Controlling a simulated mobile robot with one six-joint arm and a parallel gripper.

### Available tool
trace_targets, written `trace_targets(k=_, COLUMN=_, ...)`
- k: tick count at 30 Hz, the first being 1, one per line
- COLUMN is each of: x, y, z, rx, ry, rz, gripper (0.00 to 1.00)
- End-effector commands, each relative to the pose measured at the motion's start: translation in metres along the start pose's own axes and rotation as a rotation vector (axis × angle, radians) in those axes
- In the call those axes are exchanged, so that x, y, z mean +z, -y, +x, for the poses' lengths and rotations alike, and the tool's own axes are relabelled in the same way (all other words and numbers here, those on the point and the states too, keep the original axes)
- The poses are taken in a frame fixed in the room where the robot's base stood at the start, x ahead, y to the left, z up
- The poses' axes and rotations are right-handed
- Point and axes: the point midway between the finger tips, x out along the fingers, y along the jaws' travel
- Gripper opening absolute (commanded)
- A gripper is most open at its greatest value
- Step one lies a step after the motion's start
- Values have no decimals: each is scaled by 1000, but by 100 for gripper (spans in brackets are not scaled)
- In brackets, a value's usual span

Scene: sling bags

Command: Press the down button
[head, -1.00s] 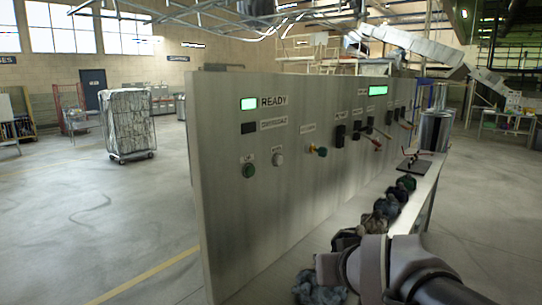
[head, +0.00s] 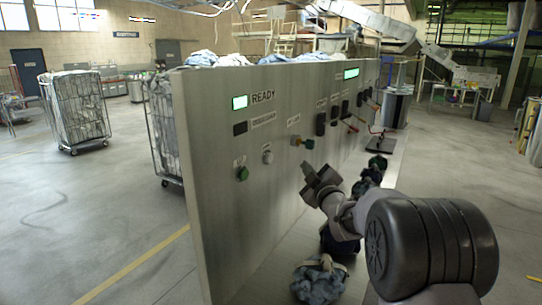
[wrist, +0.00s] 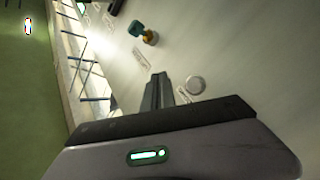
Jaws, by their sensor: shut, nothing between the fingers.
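The grey metal control panel (head: 210,220) carries a green round button (head: 242,173) and a pale round button (head: 267,157) low on its near end, each under a small label too small to read surely. I cannot tell which is the down button. In the wrist view the pale button (wrist: 196,84) shows right of my fingers, with a label beside it. My gripper (head: 309,178) is shut and empty, in front of the panel and right of both buttons in the head view. Its fingers (wrist: 158,88) point toward the panel; contact does not show.
A green-and-yellow knob (head: 303,142) sticks out right of the buttons. Several black switches and levers (head: 345,112) are farther along. A shelf with dark cloth bundles (head: 372,172) runs along the panel. A blue cloth heap (head: 319,279) lies below. Wheeled cages stand left.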

Motion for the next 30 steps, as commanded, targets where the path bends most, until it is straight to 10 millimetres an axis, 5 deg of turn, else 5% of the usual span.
trace_targets(k=8, x=-2, y=1, z=2, rx=-1, ry=1, rz=2, gripper=0)
trace_targets(k=30, x=-44, y=45, z=60, rx=-1, ry=2, rz=3, gripper=0)
